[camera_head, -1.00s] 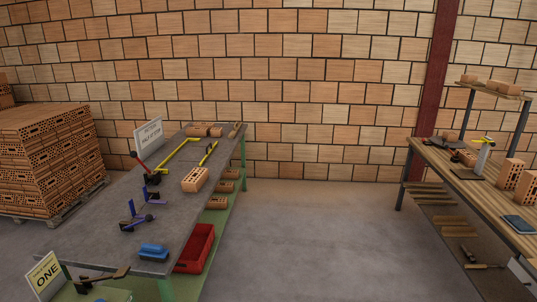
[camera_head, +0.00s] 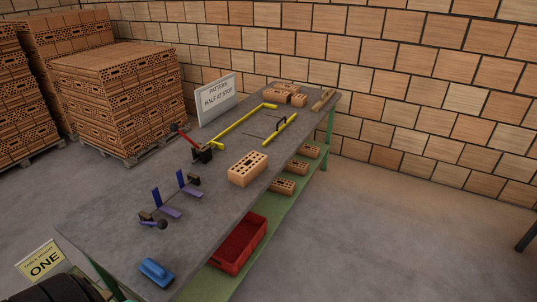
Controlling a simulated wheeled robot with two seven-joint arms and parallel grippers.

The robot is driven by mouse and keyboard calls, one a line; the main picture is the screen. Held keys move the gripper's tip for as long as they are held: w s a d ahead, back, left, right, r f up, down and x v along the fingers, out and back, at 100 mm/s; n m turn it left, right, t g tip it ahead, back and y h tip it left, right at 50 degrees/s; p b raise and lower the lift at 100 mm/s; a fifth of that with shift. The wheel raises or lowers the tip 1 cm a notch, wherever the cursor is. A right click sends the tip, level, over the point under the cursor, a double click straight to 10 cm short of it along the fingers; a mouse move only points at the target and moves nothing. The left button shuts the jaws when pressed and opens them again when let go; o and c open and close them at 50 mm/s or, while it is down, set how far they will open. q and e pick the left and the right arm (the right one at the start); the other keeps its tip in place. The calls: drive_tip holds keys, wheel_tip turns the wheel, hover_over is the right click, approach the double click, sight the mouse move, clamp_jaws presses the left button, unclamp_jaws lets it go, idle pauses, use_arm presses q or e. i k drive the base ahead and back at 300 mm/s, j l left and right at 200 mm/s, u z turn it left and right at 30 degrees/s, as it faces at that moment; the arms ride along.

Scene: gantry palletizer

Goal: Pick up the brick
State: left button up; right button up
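A light orange brick with holes (camera_head: 248,169) lies on the grey tabletop, near its right edge and about midway along it. More bricks (camera_head: 289,94) stand grouped at the far end of the same table (camera_head: 105,217). Several bricks (camera_head: 283,187) also lie on the green shelf below. Neither of my grippers shows in the head view. A dark ribbed part at the bottom left corner may be mine.
Yellow bars (camera_head: 240,125), a red-handled lever (camera_head: 186,137), purple brackets (camera_head: 168,203) and a blue brush-like block (camera_head: 156,271) are on the table. A sign (camera_head: 216,98) stands along its left edge. A red bin (camera_head: 238,245) sits below.

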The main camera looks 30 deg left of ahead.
sight(241, 173)
drive_tip(key=i+l+u, duration=0.1)
drive_tip(key=i+u, duration=0.4)
drive_tip(key=i+l+u, duration=0.3)
drive_tip(key=i+u, duration=0.15)
drive_tip(key=i+l+u, duration=0.5)
drive_tip(key=i+l, duration=0.05)
